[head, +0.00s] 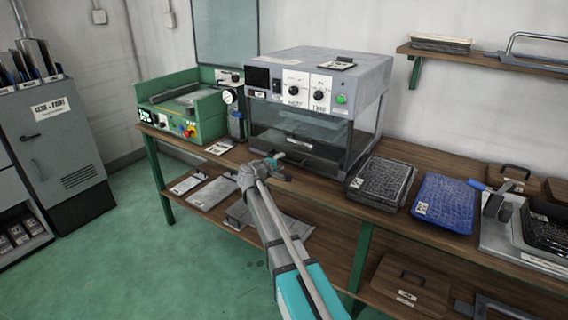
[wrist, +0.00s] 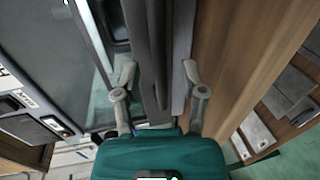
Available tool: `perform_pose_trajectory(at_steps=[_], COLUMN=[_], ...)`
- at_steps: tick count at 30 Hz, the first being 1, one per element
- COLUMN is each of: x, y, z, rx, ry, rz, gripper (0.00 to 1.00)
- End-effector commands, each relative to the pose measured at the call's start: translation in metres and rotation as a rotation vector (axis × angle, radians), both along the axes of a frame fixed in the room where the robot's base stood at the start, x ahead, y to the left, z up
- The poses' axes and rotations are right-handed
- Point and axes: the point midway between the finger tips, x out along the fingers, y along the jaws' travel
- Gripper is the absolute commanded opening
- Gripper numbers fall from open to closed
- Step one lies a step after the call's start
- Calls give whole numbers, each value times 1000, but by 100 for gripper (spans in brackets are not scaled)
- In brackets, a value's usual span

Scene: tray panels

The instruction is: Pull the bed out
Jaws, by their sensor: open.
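The grey machine (head: 365,85) stands on the bench with knobs on its upper front and a dark glass front (head: 285,121) below. The bed's dark front edge (head: 318,163) shows low at the machine's opening; most of the bed is hidden. My gripper (head: 283,165) is at the left part of this low front. In the wrist view my gripper (wrist: 160,72) is open, with one finger on each side of a long dark bar (wrist: 154,40). The bar looks like part of the bed's front. I cannot tell whether the fingers touch it.
A green machine (head: 205,128) stands to the left on the bench. A black tray (head: 381,180) and a blue tray (head: 442,203) lie to the right. Flat panels (head: 210,192) lie on the lower shelf (head: 335,248). The green floor (head: 150,260) in front is clear.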

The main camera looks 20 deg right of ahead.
Motion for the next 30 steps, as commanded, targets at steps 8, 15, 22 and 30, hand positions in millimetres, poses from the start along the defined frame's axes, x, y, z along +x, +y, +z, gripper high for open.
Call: perform_pose_trajectory(at_steps=[8, 15, 22, 30], x=[15, 17, 16, 16], y=[-17, -19, -19, -19], z=[-5, -5, -5, -5], rx=[0, 0, 0, 0], ry=[0, 0, 0, 0], rz=[0, 1, 1, 1], gripper=[54, 54, 37, 0])
